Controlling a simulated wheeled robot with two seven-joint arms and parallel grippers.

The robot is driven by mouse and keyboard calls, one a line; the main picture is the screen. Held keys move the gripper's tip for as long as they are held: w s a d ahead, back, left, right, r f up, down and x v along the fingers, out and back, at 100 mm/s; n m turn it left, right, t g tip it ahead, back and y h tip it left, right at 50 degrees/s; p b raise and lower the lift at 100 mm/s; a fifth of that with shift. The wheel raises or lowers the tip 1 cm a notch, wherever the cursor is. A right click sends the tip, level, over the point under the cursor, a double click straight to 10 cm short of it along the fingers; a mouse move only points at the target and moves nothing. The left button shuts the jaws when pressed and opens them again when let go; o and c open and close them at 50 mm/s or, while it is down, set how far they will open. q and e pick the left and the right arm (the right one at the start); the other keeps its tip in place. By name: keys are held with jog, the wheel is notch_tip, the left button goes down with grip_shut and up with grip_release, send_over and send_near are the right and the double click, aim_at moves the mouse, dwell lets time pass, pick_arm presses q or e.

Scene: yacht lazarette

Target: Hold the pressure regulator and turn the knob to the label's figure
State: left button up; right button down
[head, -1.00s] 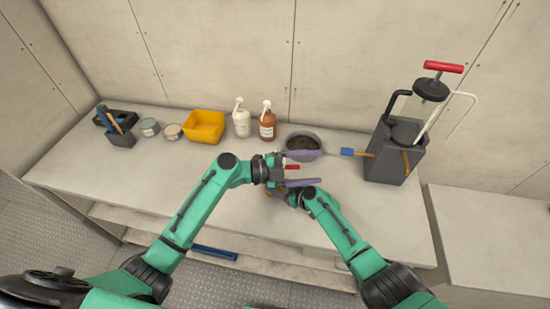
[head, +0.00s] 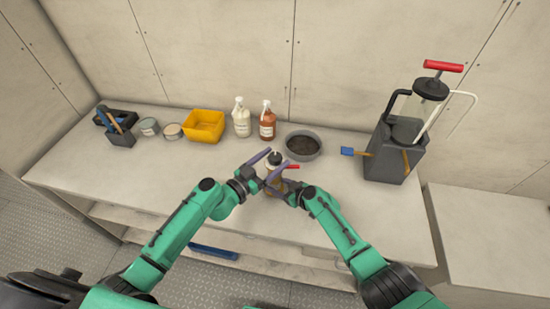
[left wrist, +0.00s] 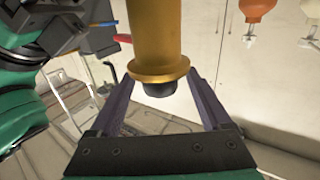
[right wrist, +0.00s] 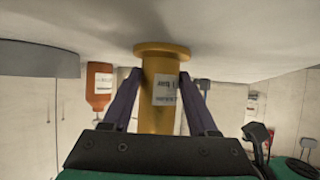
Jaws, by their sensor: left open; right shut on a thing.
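The pressure regulator (head: 270,188) stands on the bench in front of me, a brass-yellow body with a black knob (head: 274,158) on top. In the right wrist view its brass body (right wrist: 158,118) carries a white label (right wrist: 165,90) whose print is too small to read surely. My right gripper (head: 281,186) is shut on the body from the right. My left gripper (head: 268,165) is open beside the knob at the upper left. In the left wrist view the knob (left wrist: 160,90) lies between its spread fingers, below the brass flange (left wrist: 158,69), with gaps on both sides.
A small red part (head: 293,166) shows just right of the regulator. A grey bowl (head: 304,146), brown bottle (head: 267,124), white bottle (head: 241,121) and yellow bin (head: 204,126) stand behind. A dark pump container (head: 392,158) stands at right. The bench's front left is clear.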

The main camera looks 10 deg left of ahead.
pick_arm(q)
jog(key=shift+w+d, duration=0.2)
jog(key=shift+w, duration=0.15)
jog(key=shift+c, duration=0.4)
grip_shut()
